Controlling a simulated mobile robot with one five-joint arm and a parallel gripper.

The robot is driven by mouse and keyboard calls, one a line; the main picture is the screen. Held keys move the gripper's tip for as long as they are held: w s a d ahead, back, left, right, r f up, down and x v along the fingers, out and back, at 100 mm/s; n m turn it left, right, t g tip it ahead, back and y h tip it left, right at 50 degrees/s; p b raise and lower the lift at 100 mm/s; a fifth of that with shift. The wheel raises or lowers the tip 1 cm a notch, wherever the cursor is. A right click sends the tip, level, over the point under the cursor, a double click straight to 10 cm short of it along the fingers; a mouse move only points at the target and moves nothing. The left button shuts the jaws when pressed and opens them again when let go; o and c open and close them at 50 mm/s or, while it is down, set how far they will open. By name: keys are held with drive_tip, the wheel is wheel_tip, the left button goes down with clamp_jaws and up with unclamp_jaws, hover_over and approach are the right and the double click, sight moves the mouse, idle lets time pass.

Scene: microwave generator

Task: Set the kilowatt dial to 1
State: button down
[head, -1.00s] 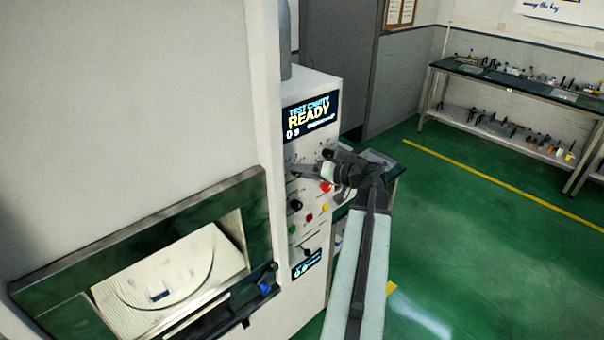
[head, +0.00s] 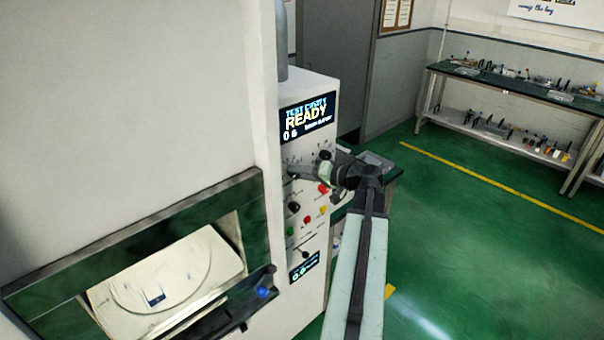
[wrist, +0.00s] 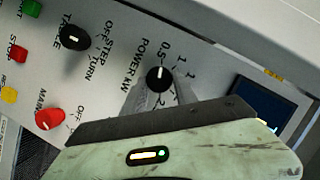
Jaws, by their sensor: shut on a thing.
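My gripper (wrist: 160,92) is shut on the dial, one finger on each side. In the head view my gripper (head: 296,174) reaches the control panel (head: 312,238) from the right and hides the dial there. The display (head: 308,117) reads READY, with small digits that look like 0 6.
The black TABLE knob (wrist: 74,38), red MAIN knob (wrist: 49,118) and red STOP button (wrist: 18,54) sit left of the dial. A dark screen (wrist: 250,108) is to the right. The oven's open front (head: 165,270) is left of the panel. Green floor is clear at right.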

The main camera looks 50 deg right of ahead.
drive_tip(key=m+b, duration=0.1)
drive_tip(key=f+m+t+y+b, duration=0.1)
drive_tip(key=m+b, duration=0.1)
drive_tip(key=shift+y, duration=0.3)
drive_tip(key=shift+m+t+y+b, duration=0.3)
drive_tip(key=shift+m+t+b, duration=0.2)
drive_tip(key=shift+m+b, duration=0.85)
drive_tip(key=shift+m, duration=0.25)
drive_tip(key=shift+r, duration=0.1)
drive_tip(key=c, duration=1)
unclamp_jaws()
drive_tip(key=shift+o, duration=0.2)
drive_tip(key=shift+s, duration=0.1)
drive_tip(key=v, duration=0.7)
drive_tip(key=shift+s, duration=0.35)
